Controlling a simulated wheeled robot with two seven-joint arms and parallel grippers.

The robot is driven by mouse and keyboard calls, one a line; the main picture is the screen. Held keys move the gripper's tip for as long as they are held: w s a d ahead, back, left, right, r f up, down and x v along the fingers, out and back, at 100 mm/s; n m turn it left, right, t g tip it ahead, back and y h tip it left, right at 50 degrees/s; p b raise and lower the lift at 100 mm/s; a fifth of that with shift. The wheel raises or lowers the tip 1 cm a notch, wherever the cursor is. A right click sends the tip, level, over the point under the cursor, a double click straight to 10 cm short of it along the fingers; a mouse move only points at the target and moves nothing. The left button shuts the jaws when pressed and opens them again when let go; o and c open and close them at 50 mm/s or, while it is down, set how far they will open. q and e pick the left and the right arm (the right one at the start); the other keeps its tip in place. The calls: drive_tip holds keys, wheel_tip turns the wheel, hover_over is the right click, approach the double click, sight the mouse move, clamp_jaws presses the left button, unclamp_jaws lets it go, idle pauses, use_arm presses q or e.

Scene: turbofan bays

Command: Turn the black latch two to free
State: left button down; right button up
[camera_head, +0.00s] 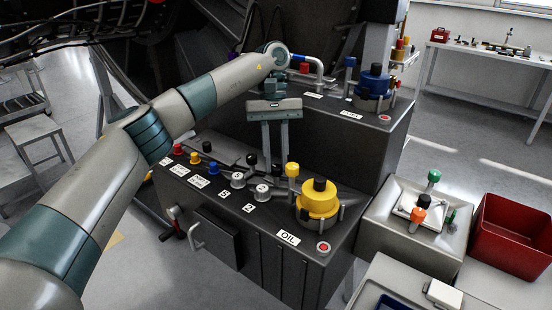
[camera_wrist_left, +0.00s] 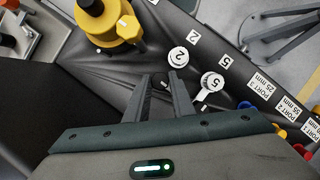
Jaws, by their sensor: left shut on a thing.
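My left gripper (camera_head: 276,165) comes down from above onto the black sloped panel. In the left wrist view its two fingers (camera_wrist_left: 160,78) are close together, with a small dark piece between their tips. This is the black latch two, beside the white round cap marked 2 (camera_wrist_left: 178,57); the fingers hide much of it. In the head view the cap marked 2 (camera_head: 262,192) sits just left of and below the fingertips. A second white cap, marked 5 (camera_head: 238,180), is further left. My right gripper is not in view.
The yellow oil cap (camera_head: 318,203) stands close to the right of the fingers, with a yellow knob (camera_head: 292,170) beside it. Coloured knobs (camera_head: 195,158) line the panel's left. A grey box (camera_head: 400,245) and a red bin (camera_head: 515,235) stand at right.

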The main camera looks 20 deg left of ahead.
use_arm(q)
drive_tip(key=c, duration=1.5)
unclamp_jaws()
